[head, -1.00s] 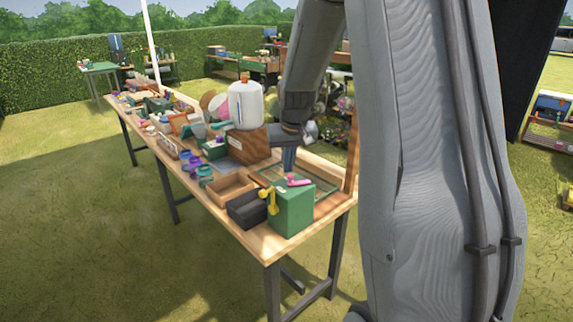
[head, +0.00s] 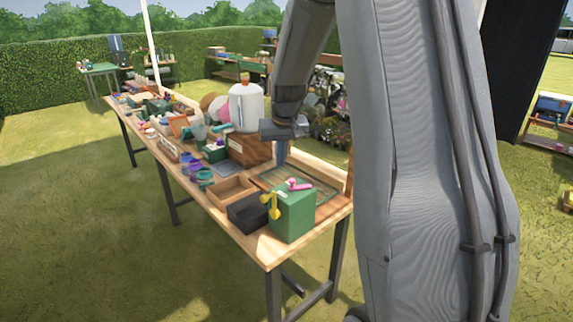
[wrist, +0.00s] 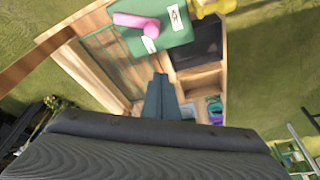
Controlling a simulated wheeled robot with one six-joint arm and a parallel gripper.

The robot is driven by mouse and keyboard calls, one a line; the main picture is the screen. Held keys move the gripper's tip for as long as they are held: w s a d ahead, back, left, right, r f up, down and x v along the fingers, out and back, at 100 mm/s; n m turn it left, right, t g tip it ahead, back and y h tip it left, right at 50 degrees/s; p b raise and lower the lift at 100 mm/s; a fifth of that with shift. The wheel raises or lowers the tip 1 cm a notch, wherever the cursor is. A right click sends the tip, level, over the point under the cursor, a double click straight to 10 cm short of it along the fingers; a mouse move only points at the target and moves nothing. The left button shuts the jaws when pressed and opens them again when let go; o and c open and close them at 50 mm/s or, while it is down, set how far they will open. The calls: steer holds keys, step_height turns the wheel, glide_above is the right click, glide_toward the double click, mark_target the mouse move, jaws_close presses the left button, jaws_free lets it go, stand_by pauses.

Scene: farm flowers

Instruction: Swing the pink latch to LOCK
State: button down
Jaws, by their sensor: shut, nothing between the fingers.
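The pink latch (head: 299,184) lies on top of the green box (head: 293,214) at the near right end of the long table. In the wrist view, the pink latch (wrist: 137,22) lies across the green top, with a white label at its near end and another white label (wrist: 174,17) to its right. I cannot read the labels. My gripper (head: 282,161) is shut and empty, above and behind the box, apart from the latch. In the wrist view the fingers (wrist: 160,78) point toward the box, with a gap between them and the latch.
A yellow lever (head: 271,204) is on the box's left side. A dark bin (head: 246,211) and a wooden tray (head: 231,190) stand left of the box. A white jug (head: 245,105) stands on a wooden crate (head: 250,148) farther back. A green-edged tray (head: 315,193) lies behind the box.

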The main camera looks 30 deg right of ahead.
steer(key=s+d+r+b, duration=0.2)
steer(key=s+r, duration=0.1)
steer(key=r, duration=0.5)
steer(key=shift+r, duration=0.2)
steer(key=shift+s+f, duration=0.1)
steer(key=s+a+f+n+g, duration=0.1)
steer(key=s+a+f, duration=0.7)
steer(key=s, duration=0.3)
steer(key=s+a+f+n+g+y, duration=0.1)
steer(key=s+a+f, duration=0.7)
steer(key=s, duration=0.4)
steer(key=shift+s+a+n+g, duration=0.25)
steer(key=shift+a+n+g, duration=0.15)
steer(key=shift+a, duration=0.45)
